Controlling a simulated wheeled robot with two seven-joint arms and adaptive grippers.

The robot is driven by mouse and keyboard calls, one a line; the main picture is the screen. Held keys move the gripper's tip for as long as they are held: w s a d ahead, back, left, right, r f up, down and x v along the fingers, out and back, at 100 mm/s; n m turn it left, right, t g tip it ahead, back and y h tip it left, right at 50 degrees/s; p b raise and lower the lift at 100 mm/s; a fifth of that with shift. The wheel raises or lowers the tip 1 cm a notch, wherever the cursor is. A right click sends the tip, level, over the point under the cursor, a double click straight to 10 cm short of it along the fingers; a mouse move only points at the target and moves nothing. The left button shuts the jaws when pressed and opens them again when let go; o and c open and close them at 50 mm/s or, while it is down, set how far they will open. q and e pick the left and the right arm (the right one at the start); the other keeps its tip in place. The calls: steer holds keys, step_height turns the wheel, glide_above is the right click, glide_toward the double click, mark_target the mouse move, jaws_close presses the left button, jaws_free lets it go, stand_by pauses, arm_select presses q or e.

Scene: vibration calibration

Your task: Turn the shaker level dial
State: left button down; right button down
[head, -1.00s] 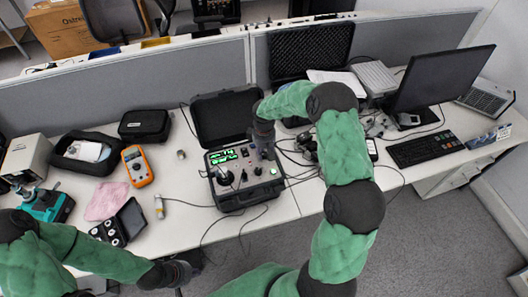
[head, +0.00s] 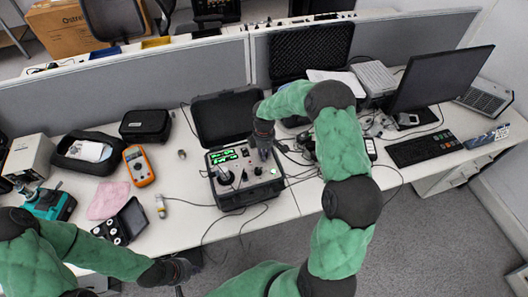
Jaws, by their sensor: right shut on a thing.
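The shaker unit (head: 235,196) is a black open case with a grey control panel, a lit green display (head: 224,156) and several knobs. A black knob (head: 225,177) shows at the left of the panel. My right gripper (head: 264,155) points down over the upper right of the panel and is shut on a dial there; its fingers hide most of that dial. My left gripper (head: 190,268) is low in front of the table's front edge, away from the case. Its fingers are too small and dark to tell whether they are open.
An orange multimeter (head: 139,165), a pink cloth (head: 108,200), a small open black case (head: 123,222) and a small sensor (head: 160,206) lie left of the shaker unit. Cables run around it. A keyboard (head: 425,149) and monitor (head: 440,80) stand at the right.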

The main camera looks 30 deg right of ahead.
stand_by(0.5)
steer(key=c, duration=1.2)
jaws_free()
steer(key=shift+c, duration=0.2)
step_height(320, 180, up, 12)
